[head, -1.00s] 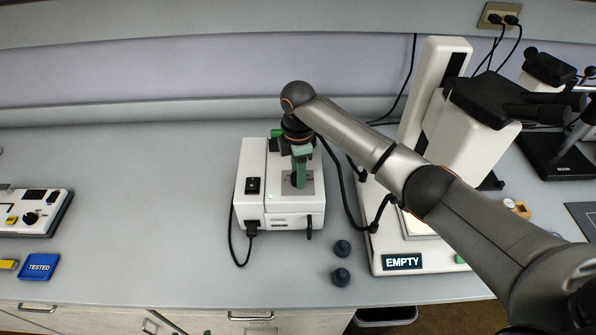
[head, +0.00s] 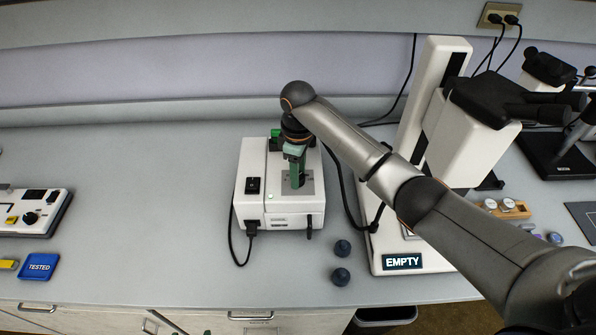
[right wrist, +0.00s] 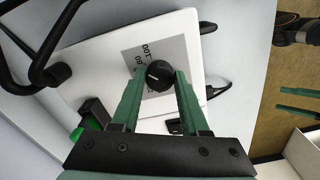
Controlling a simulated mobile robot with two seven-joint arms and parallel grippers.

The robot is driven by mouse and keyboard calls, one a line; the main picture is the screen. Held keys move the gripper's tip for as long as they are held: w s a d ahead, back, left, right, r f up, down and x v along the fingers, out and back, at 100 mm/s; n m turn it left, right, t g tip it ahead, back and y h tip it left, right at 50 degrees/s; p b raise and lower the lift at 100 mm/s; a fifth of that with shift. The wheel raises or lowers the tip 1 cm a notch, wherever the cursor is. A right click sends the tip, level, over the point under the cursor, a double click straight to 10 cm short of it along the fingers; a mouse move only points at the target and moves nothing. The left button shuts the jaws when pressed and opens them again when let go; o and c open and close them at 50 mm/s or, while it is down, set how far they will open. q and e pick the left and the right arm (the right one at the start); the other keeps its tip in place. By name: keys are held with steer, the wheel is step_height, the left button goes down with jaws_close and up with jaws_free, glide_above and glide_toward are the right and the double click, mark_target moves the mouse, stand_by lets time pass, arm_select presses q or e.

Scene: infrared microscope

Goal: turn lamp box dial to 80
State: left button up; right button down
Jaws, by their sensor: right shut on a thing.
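The white lamp box (head: 252,200) stands on the bench, with a grey scale plate (head: 309,186) on its top. In the right wrist view, its black dial (right wrist: 160,75) has a white pointer line and sits between my green fingers. My right gripper (right wrist: 160,85) is shut on the dial from above; it also shows in the head view (head: 297,183). The plate (right wrist: 140,54) shows 100 and part of another number; I cannot tell the exact setting. My left gripper (right wrist: 299,102) is open and empty, away from the box at the right edge of the wrist view.
The bench between is clear.

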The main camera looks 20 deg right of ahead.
steer(key=shift+d+r, duration=0.1)
stand_by(0.3)
steer(key=shift+c, duration=2)
jaws_free()
step_height(320, 180, up, 12)
steer(key=shift+r, duration=0.2)
steer(key=shift+s, duration=0.1)
